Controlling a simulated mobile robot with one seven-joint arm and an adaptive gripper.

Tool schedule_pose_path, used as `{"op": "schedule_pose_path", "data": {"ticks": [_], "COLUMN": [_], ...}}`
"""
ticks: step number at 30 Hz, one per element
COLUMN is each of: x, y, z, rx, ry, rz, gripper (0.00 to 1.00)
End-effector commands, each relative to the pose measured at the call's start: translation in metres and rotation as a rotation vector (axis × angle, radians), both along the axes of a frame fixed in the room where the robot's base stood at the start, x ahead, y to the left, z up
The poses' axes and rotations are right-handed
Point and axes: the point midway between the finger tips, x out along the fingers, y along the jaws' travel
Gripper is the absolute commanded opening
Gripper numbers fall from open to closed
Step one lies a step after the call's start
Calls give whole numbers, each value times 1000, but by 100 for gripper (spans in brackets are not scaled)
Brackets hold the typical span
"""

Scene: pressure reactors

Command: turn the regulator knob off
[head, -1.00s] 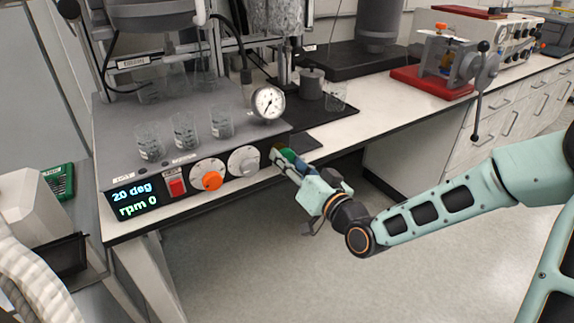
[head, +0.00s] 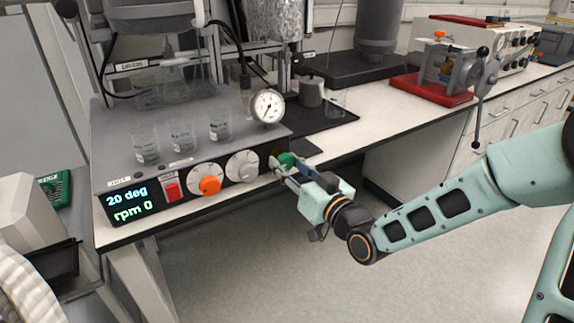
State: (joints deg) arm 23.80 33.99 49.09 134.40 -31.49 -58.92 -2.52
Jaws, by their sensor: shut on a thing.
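The grey reactor control box (head: 110,160) stands on the bench, with a lit display (head: 130,203) reading 20 deg and rpm 0. Its front has an orange-centred dial (head: 210,185), a grey-centred dial (head: 243,166) and, at the right end, a green knob (head: 287,159). My gripper (head: 282,165) reaches this end from the right, its fingers shut around the green knob. The fingers partly hide the knob, so its angle cannot be read. No label shows which knob is the regulator.
A red switch (head: 172,190) sits left of the dials. Glass beakers (head: 182,136) and a pressure gauge (head: 268,106) stand on the box. A red-based clamp device (head: 432,89) is farther right on the bench. The floor in front is clear.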

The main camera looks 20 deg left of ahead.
Motion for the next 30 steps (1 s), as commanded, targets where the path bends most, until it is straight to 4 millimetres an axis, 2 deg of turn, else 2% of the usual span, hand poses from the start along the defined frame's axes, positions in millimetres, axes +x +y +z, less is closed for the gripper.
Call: {"op": "schedule_pose_path", "data": {"ticks": [2, 3, 8, 19, 30], "x": [0, 0, 0, -4, -41], "y": [0, 0, 0, -6, -50], "z": [0, 0, 0, 0, 0], "rx": [-2, -2, -1, -1, -3], "ry": [0, 0, 1, -1, 0], "rz": [-1, -1, -1, -1, -3], "gripper": [7, 32, 49, 49, 49]}}
